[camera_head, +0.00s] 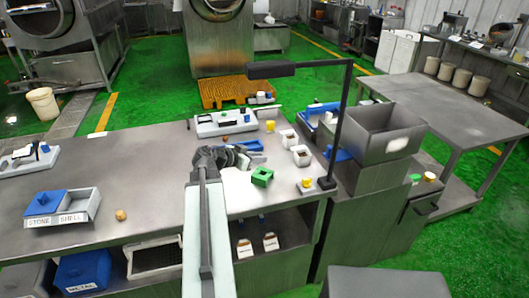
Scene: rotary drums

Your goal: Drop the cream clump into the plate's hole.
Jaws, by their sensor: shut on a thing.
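My gripper (232,156) is at the end of my arm, above the middle of the near bench. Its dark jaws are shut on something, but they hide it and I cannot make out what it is. I cannot pick out the cream clump. A small tan lump (121,214) lies on the bench at the left, apart from the gripper. A pale flat panel (242,200) lies on the bench just right of my arm. A white plate-like block (224,122) with small pieces on it stands behind the gripper. I cannot tell which is the plate, and no hole shows clearly.
A green open block (262,177) and white cups (301,155) stand right of the gripper. A dark post (340,120) with an overhead arm rises near a grey metal bin (378,134). A blue-and-white tray (62,206) sits at left. The bench left of the gripper is mostly clear.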

